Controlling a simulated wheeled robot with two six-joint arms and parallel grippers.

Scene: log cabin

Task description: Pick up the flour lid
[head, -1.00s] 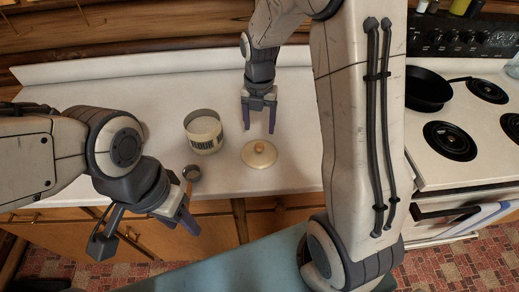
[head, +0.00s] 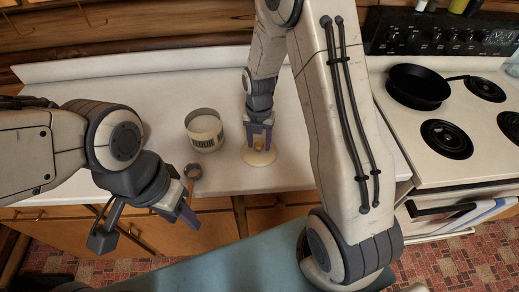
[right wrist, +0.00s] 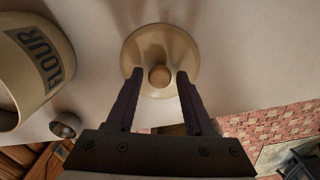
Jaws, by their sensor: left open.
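The flour lid (head: 258,160) is a round cream disc with a wooden knob, lying flat on the white counter. It also shows in the right wrist view (right wrist: 187,50). My right gripper (head: 258,146) is over the lid. In the right wrist view it (right wrist: 160,74) is open, one finger on each side of the knob (right wrist: 160,76), with small gaps visible. The open flour canister (head: 204,131) stands to the left of the lid, upright. My left gripper (head: 184,212) is open near the counter's front edge, close to the handle of a small dark scoop.
The small dark scoop (head: 193,171) is at the counter's front edge, before the canister. A stove (head: 440,175) with a black pan (head: 418,88) stands to the right. The counter (head: 110,92) behind and left of the canister is clear.

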